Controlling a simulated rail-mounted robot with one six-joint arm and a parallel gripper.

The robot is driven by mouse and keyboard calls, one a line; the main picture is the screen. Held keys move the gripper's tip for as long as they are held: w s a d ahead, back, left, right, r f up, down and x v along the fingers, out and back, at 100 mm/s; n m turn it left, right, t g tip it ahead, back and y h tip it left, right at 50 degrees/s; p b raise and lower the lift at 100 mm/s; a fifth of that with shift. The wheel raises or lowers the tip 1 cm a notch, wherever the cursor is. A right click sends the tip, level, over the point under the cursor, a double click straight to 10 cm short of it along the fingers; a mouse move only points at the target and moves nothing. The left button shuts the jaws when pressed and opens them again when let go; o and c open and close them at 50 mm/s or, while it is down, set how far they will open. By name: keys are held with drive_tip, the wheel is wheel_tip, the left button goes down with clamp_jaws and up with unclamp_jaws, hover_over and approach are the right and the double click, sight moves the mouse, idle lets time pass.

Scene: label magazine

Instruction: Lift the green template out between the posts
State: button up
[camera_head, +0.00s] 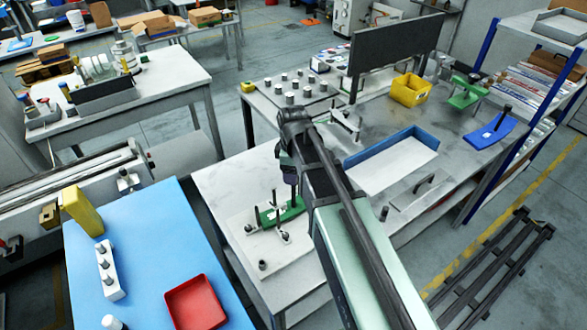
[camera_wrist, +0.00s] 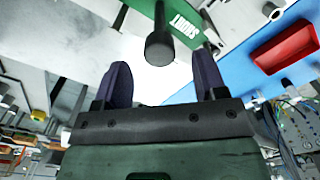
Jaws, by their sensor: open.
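The green template (camera_head: 291,212) lies on a pale plate (camera_head: 245,246) on the small white table, with upright posts around it. In the wrist view the green template (camera_wrist: 190,22) shows white lettering and a dark round-ended handle (camera_wrist: 159,46) standing from it. My gripper (camera_head: 291,191) is just above the template, pointing down. In the wrist view my gripper (camera_wrist: 163,72) is open, with one dark finger to each side of the handle. Neither finger visibly touches it. My arm hides part of the template's right side in the head view.
A blue-topped table with a red tray (camera_head: 195,303) and a yellow block (camera_head: 82,211) stands at left. The bench behind holds a blue-rimmed tray (camera_head: 395,160), a yellow bin (camera_head: 410,90), a blue template (camera_head: 490,133) and another green piece (camera_head: 467,95).

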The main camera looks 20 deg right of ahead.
wheel_tip(320, 180, down, 6)
drive_tip(key=b, duration=0.4)
drive_tip(key=shift+r, duration=0.1)
drive_tip(key=c, duration=1.2)
wheel_tip(320, 180, up, 13)
drive_tip(key=p, duration=1.3)
drive_tip(key=shift+r, duration=0.15)
